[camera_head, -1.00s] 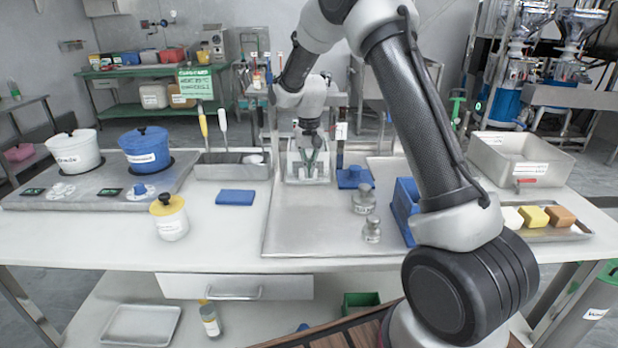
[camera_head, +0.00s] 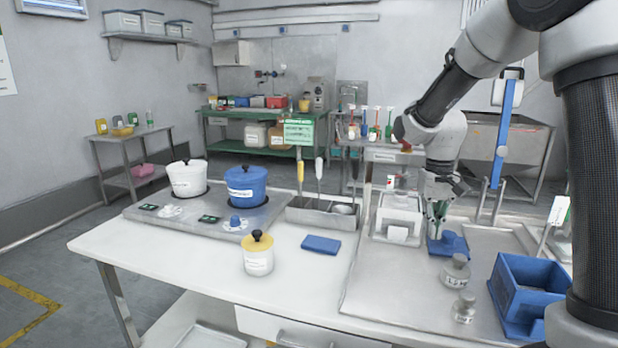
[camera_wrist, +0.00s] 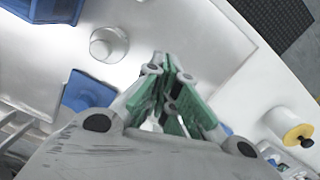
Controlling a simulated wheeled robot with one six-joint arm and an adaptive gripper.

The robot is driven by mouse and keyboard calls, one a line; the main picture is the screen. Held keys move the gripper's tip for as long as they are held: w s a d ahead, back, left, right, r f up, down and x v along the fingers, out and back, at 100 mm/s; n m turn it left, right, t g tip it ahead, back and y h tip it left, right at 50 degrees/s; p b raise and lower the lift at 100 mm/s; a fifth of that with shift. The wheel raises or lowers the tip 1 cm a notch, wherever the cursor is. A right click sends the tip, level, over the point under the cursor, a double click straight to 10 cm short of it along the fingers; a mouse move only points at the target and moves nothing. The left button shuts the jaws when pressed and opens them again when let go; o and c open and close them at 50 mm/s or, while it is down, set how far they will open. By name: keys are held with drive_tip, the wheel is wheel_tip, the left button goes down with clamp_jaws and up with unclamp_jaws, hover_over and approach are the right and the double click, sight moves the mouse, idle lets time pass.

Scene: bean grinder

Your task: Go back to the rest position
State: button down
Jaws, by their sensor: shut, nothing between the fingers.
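My gripper (camera_head: 438,212) is shut and empty. It points down above the table, just right of the white boxy device (camera_head: 398,218) and over or close behind the small blue block (camera_head: 450,244). In the wrist view the green fingers (camera_wrist: 168,85) are together with nothing between them. The blue block also shows there (camera_wrist: 88,92), left of the fingers and apart from them in the picture. My arm comes in from the upper right of the head view.
Two metal weights (camera_head: 456,272) and a blue bin (camera_head: 528,288) stand to the right. A yellow-lidded jar (camera_head: 258,256), a blue cloth (camera_head: 321,244) and a blue pot (camera_head: 246,184) are to the left. The table's front left (camera_head: 180,247) is clear.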

drive_tip(key=s+d+r+t, duration=0.2)
drive_tip(key=s+r, duration=0.4)
drive_tip(key=s, duration=0.6)
drive_tip(key=s+d+r+t, duration=0.3)
drive_tip(key=s+r, duration=0.3)
drive_tip(key=s, duration=0.6)
drive_tip(key=shift+d+t, duration=0.3)
